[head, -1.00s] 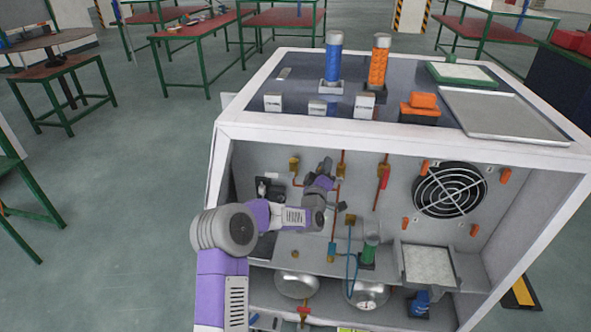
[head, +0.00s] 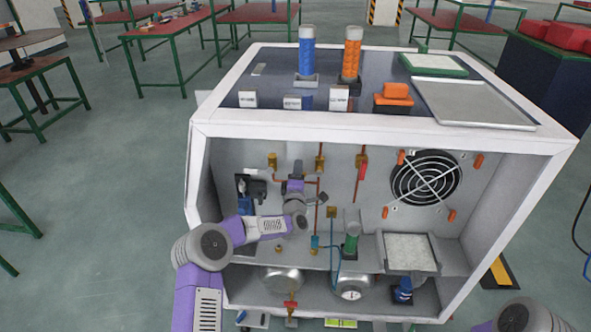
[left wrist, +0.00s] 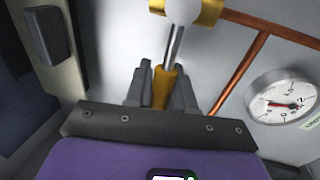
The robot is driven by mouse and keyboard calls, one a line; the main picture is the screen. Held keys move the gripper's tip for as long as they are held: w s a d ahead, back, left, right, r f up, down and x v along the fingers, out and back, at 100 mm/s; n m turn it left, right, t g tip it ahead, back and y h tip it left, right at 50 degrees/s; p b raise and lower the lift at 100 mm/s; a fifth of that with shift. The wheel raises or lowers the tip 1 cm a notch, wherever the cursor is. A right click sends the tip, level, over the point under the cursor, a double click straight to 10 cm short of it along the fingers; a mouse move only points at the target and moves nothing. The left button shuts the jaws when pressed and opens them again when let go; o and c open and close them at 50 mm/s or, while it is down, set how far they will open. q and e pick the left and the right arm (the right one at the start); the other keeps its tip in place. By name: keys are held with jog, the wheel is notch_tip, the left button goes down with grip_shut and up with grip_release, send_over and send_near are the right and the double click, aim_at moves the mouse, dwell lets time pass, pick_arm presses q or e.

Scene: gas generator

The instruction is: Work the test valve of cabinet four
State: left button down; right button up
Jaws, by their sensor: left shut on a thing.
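In the left wrist view, a brass-coloured lever end (left wrist: 162,90) on a bright metal rod (left wrist: 174,45) sits between the jaws of my left gripper (left wrist: 161,88). The rod leads up to a pale round part with brass fittings (left wrist: 183,10). In the head view, my left gripper (head: 295,174) reaches into the open cabinet (head: 380,128), near the back wall by the copper pipes. It is shut on the lever and hides most of it there. My right gripper is out of view; only part of my right arm shows at the lower right.
A round gauge (left wrist: 284,104) is right of the lever in the left wrist view. A fan grille (head: 425,178), a green-based cylinder (head: 351,235) and a white filter box (head: 409,252) stand to the right inside the cabinet. The cabinet's white frame bounds the opening.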

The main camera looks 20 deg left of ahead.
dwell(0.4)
pick_arm(q)
jog(key=c, duration=1.1)
grip_release()
jog(key=shift+o, duration=0.2)
jog(key=shift+s, duration=0.1)
jog(key=p+v, duration=0.1)
jog(key=v, duration=0.6)
jog(key=shift+s+p, duration=0.15)
jog(key=shift+p, duration=0.15)
jog(key=shift+d+f, duration=0.1)
